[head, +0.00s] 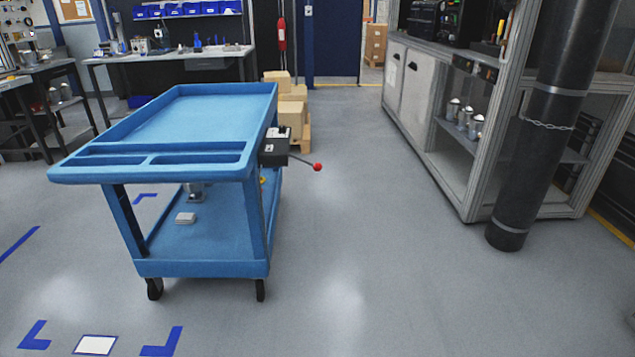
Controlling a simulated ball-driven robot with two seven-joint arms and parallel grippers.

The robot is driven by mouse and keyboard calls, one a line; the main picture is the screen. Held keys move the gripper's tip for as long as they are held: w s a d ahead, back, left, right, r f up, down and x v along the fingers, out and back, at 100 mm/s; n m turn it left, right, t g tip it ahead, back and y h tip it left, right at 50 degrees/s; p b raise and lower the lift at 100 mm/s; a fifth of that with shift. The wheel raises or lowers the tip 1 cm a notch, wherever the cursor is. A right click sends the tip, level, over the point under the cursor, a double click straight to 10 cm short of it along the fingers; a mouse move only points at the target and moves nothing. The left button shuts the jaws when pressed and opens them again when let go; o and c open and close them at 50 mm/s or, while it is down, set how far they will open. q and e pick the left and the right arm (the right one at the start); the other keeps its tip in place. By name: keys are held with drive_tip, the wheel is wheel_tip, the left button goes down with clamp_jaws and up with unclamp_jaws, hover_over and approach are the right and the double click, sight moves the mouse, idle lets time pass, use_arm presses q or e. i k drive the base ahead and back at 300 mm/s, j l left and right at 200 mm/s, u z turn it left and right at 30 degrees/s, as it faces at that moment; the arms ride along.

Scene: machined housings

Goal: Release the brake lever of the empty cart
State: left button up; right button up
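A blue two-shelf cart (180,107) stands on the floor left of the middle. Its top tray is empty. A dark brake box (273,150) is mounted on the cart's right side. The brake lever (303,160) sticks out from it to the right, tilted slightly down, and ends in a red knob (318,167). Neither of my grippers is in view.
Blue tape corners (162,342) and a white floor label (95,345) lie in front of the cart. Cardboard boxes (291,113) stand behind it. A dark chained cylinder (540,130) and a grey cabinet (440,120) line the right. The floor right of the lever is clear.

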sight(316, 167)
drive_tip(key=i+l, duration=0.2)
drive_tip(key=i+j+z, duration=0.15)
drive_tip(key=i+z, duration=0.3)
drive_tip(key=i, duration=0.25)
